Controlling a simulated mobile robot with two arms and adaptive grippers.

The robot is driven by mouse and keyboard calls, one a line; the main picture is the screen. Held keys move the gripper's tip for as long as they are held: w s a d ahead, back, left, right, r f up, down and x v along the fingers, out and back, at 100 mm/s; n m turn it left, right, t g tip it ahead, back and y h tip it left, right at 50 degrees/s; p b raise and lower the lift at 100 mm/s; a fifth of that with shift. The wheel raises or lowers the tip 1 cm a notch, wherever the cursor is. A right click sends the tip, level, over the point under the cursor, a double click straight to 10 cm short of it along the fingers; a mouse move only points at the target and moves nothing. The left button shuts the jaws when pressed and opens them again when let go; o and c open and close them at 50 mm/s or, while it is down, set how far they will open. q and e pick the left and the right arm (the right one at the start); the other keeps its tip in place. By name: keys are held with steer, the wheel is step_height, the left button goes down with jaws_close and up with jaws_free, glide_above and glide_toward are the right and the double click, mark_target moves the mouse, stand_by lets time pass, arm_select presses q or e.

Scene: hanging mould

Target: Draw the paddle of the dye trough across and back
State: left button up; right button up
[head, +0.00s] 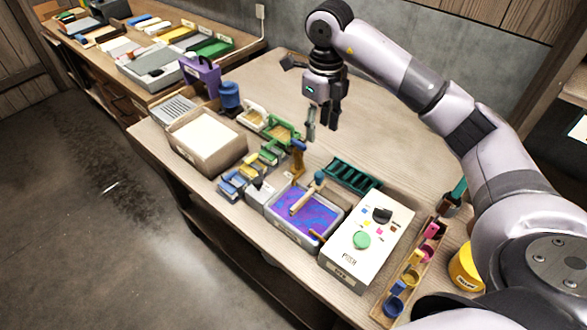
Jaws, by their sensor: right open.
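The dye trough (327,234) is a pale, open tray on the table, filled with swirled purple and blue dye. A paddle (304,200) with a light wooden shaft and a teal knob at its upper end lies over the dye near the back of the trough. My right gripper (320,131) hangs above the table, behind the trough and to the upper right of the paddle, apart from it. Its fingers point down, are open and hold nothing that I can see. My left gripper does not show.
A white control box (343,258) with a green button stands right of the trough. A dark green rack (352,175) is behind it. A beige bin (213,161) of pale sheets stands at left. A rack of coloured cups (407,279) and a yellow tub (464,270) are at right. The table's back is mostly clear.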

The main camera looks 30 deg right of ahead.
steer(key=m, duration=0.1)
glide_toward(320, 174)
arm_select(q)
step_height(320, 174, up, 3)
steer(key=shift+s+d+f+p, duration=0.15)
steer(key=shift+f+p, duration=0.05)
steer(key=shift+p, duration=0.95)
arm_select(e)
step_height(320, 174, down, 9)
steer(key=shift+a+f, duration=0.1)
steer(key=shift+w, duration=0.1)
steer(key=shift+c, duration=0.5)
steer(key=shift+h, duration=0.3)
jaws_close()
